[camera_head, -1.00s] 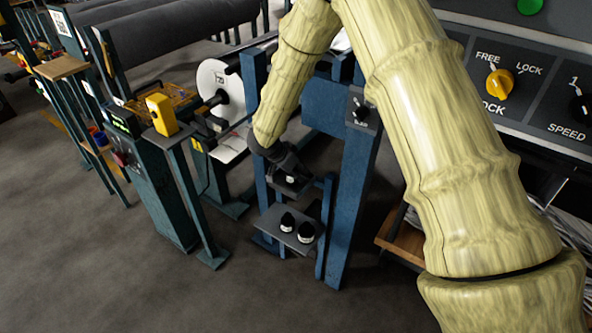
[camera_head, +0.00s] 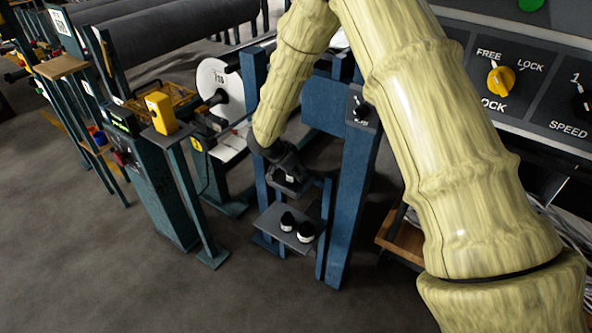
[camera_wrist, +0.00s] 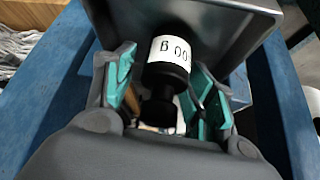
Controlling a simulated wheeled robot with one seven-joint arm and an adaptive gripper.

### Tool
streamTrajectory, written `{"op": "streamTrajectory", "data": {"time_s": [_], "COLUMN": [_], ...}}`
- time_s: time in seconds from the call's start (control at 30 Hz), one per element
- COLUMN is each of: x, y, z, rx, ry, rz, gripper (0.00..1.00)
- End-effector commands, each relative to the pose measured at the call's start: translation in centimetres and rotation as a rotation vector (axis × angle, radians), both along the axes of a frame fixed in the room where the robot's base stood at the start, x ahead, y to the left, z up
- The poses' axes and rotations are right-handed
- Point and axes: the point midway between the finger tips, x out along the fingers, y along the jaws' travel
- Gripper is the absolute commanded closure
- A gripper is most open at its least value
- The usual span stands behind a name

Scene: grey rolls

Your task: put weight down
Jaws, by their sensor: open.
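A black weight (camera_wrist: 168,72) with a white label reading "500 g" upside down shows in the wrist view, against a grey plate (camera_wrist: 225,25). My gripper (camera_wrist: 165,95) is open, with a teal-padded finger on each side of the weight's knob and a gap visible beside each. In the head view my gripper (camera_head: 287,172) is at the small upper plate of the blue stand, and the weight there is mostly hidden. Two more black-and-white weights, one (camera_head: 287,221) left and one (camera_head: 305,232) right, stand on the lower shelf (camera_head: 270,222).
The blue stand's posts (camera_head: 350,215) rise close beside my gripper. A green post with a yellow box (camera_head: 161,113) stands to the left, and a white-faced roll (camera_head: 212,80) lies behind. A control panel (camera_head: 520,85) fills the upper right. The floor at lower left is clear.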

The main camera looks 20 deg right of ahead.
Motion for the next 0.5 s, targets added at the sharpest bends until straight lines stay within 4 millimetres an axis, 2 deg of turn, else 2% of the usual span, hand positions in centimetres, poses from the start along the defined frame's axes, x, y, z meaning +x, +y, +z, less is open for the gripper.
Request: {"op": "streamTrajectory", "data": {"time_s": [0.17,0.5], "x": [-0.1,-1.5], "y": [0.5,3.1], "z": [1.2,5.7], "rx": [-0.001,-0.002], "ry": [-0.003,-0.003], "rz": [0.002,0.001], "gripper": [0.45,0.45]}}
